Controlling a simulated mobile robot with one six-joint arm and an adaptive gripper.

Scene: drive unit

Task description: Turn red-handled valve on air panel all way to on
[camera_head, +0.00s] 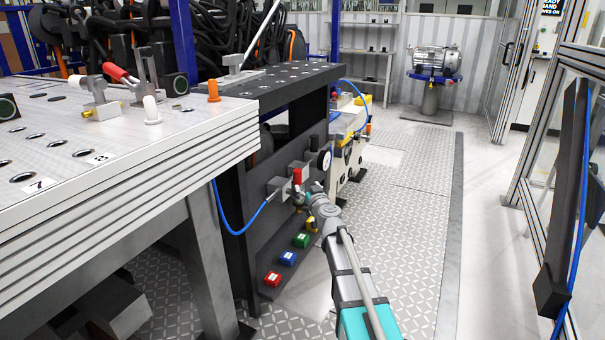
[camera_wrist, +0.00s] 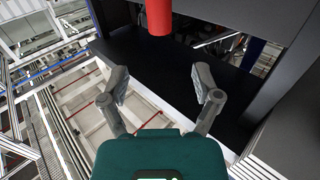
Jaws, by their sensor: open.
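The red valve handle (camera_head: 297,176) stands upright on a grey valve block (camera_head: 278,188) on the dark air panel (camera_head: 256,200). In the wrist view the red handle (camera_wrist: 159,17) shows at the top middle, beyond the fingertips. My gripper (camera_head: 300,197) is close to the valve, at its lower right in the head view. In the wrist view my gripper (camera_wrist: 161,85) is open, with nothing between its fingers. The handle lies roughly in line with the gap. I cannot tell whether a finger touches the valve.
A blue hose (camera_head: 234,232) runs from the valve to the left. Red (camera_head: 272,279), blue (camera_head: 288,258) and green (camera_head: 301,240) blocks sit low beside the panel. A white slotted table (camera_head: 150,150) stands at the left. The floor (camera_head: 400,220) at right is clear.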

